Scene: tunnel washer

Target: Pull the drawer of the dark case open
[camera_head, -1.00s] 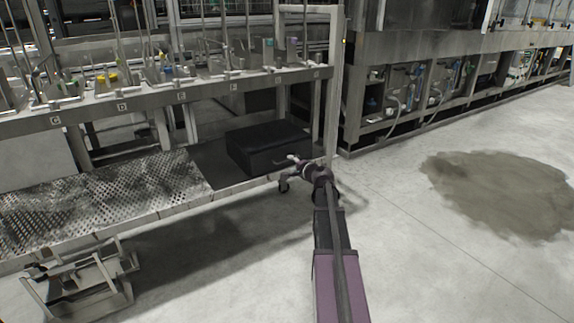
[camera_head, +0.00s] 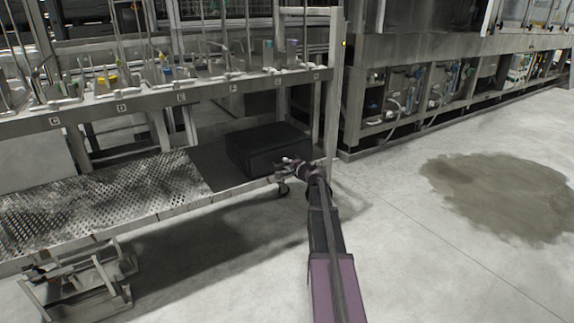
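The dark case (camera_head: 262,146) is a black box on the right end of the low shelf. Its front faces me, and the drawer's outline and handle are too dark and small to make out. My gripper (camera_head: 284,168) is at the front right of the case, close to its lower right part. Whether it touches the case cannot be told. The fingers are small in the picture and partly merge with the dark case and shelf edge, so their opening is unclear.
A perforated metal shelf (camera_head: 110,198) runs left from the case. A steel post (camera_head: 333,90) stands right of my gripper. A bench with lettered labels (camera_head: 150,98) hangs above. A dark wet patch (camera_head: 498,192) lies on the open floor at right.

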